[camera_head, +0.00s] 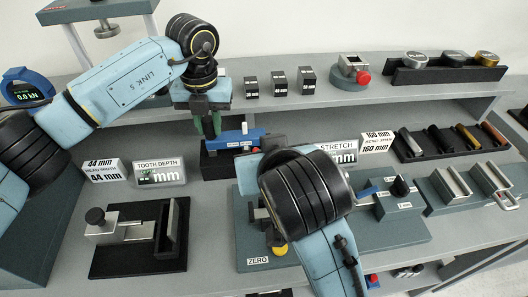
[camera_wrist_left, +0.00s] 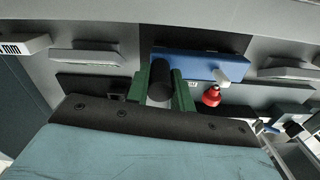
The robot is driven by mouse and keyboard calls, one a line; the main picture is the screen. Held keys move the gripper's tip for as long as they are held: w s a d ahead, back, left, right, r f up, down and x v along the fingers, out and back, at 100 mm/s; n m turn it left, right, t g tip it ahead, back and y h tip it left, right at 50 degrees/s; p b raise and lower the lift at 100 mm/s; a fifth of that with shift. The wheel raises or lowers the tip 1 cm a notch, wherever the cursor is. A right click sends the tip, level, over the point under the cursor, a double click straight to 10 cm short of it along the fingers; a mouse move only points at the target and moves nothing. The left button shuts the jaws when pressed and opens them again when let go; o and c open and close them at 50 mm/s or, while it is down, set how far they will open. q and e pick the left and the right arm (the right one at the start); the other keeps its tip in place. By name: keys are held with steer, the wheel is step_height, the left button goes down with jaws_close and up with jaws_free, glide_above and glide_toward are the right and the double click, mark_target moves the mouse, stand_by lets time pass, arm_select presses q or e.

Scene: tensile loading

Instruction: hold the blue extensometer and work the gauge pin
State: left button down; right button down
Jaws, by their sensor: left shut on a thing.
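In the left wrist view the green fingers (camera_wrist_left: 161,92) are shut on a dark round grip in front of the blue body (camera_wrist_left: 195,64). A pale pin-like part (camera_wrist_left: 230,76) sticks out near the body's right end, with a red knob (camera_wrist_left: 211,96) below it; I cannot tell which is the gauge pin. My right arm comes in from the bottom in the head view; its gripper is hidden.
A grey fixture marked ZERO (camera_head: 258,262) lies partly under my right arm. A black-based clamp (camera_head: 135,262) stands front left. Label cards (camera_head: 160,172) stand left of the extensometer, and a STRETCH card (camera_head: 338,152) to its right. Small black blocks (camera_head: 279,82) line the upper shelf.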

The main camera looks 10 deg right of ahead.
arm_select(q)
steer(key=shift+f, duration=0.2)
steer(key=c, duration=1.1)
jaws_free()
steer(key=shift+c, duration=0.2)
steer(key=shift+r, duration=0.1)
steer(key=shift+r, duration=0.1)
